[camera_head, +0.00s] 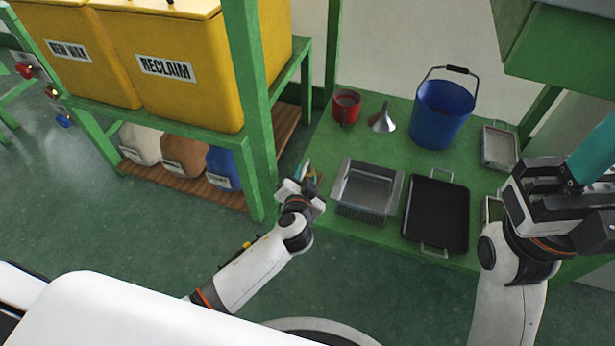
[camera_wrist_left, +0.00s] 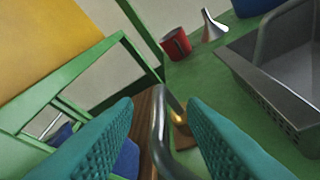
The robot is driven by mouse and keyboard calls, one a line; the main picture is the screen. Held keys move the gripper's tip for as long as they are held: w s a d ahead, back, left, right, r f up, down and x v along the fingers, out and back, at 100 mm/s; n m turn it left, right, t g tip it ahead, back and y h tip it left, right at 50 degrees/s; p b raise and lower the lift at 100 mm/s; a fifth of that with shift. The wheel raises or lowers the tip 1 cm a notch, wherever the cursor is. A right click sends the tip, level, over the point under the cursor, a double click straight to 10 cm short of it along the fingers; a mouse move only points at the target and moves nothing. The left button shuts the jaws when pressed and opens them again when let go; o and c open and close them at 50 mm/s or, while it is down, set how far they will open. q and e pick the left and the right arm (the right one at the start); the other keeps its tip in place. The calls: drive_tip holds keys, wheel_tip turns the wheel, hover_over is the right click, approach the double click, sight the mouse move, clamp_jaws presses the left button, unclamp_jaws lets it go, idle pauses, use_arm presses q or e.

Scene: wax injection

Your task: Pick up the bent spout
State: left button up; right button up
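A grey, curved metal tube that looks like the bent spout (camera_wrist_left: 159,128) stands between the teal fingers of my left gripper (camera_wrist_left: 160,102) in the left wrist view. Its lower part runs out of the picture, and a brass-coloured piece (camera_wrist_left: 179,117) shows beside it. The fingers are apart, one on each side of the tube, and I see a gap to the right finger. In the head view my left gripper (camera_head: 306,172) is by the left edge of the green table, and the spout is not clear there. My right gripper (camera_head: 594,152) is at the right, its fingertips unclear.
The green table (camera_head: 400,125) holds a red mug (camera_head: 346,106), a metal funnel (camera_head: 383,119), a blue bucket (camera_head: 440,112), a wire-handled metal basket (camera_head: 368,187), a black tray (camera_head: 437,214) and a small grey tray (camera_head: 499,146). Yellow wax tanks (camera_head: 175,65) stand left on a green frame.

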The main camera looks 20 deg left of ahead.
sight(305, 169)
use_arm(q)
drive_tip(key=b+x, duration=0.1)
drive_tip(key=x, duration=0.1)
drive_tip(key=b+x, duration=0.1)
drive_tip(key=x, duration=0.1)
drive_tip(key=shift+s+a+f, duration=0.1)
drive_tip(key=shift+f, duration=0.25)
drive_tip(key=shift+r, duration=0.1)
drive_tip(key=shift+c, duration=0.4)
clamp_jaws()
